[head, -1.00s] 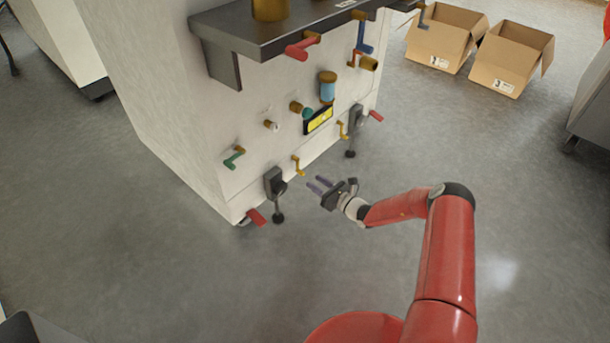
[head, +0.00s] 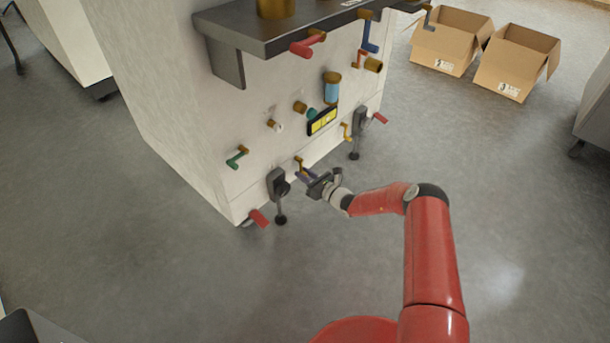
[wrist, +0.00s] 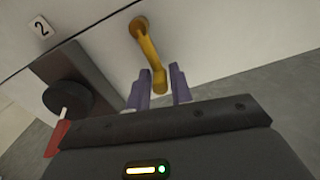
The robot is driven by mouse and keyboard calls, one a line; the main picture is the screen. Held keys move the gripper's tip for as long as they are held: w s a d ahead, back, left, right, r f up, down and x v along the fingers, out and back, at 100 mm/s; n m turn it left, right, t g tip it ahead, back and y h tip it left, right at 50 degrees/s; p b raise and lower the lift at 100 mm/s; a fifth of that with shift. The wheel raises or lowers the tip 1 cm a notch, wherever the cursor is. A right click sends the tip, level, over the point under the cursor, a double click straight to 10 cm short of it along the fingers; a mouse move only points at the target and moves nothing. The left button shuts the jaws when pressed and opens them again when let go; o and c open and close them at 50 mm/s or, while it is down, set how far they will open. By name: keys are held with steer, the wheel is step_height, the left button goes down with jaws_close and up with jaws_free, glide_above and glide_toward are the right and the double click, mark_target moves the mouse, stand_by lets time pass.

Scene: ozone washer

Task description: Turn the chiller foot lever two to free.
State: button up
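A small yellow crank lever (head: 299,166) sits low on the front of the white machine, just right of a black foot bracket (head: 277,186). In the wrist view the yellow lever (wrist: 148,50) hangs down from its pivot, and its lower end lies between my two purple fingers. My gripper (head: 306,177) is open around that end; in the wrist view the gripper (wrist: 159,80) shows a gap beside the lever, and firm contact cannot be made out. A tag reading "2" (wrist: 41,28) is on the panel at upper left.
A second yellow lever (head: 346,131) and a second black foot bracket (head: 360,122) are further right. A red handle (head: 259,218) sticks out at the lower left corner. A green lever (head: 237,156) is above it. A dark shelf (head: 260,38) overhangs. The floor in front is clear.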

jaws_close()
steer(key=w+d+n+b, duration=0.1)
steer(key=n, duration=0.2)
steer(key=w+d+r+n+b, duration=0.1)
steer(key=n, duration=0.3)
steer(key=w+d+r+n+b, duration=0.1)
steer(key=n, duration=0.3)
steer(key=shift+w+r, duration=0.15)
steer(key=shift+w, duration=0.15)
steer(key=n, duration=0.1)
steer(key=r+n, duration=0.1)
steer(key=shift+w+d+r+n, duration=0.1)
steer(key=shift+w+n, duration=0.15)
steer(key=shift+n, duration=0.05)
steer(key=shift+w+d+r+n, duration=0.1)
steer(key=shift+r+n, duration=0.4)
steer(key=shift+n, duration=0.6)
steer(key=shift+r+n, duration=0.5)
steer(key=shift+n, duration=0.6)
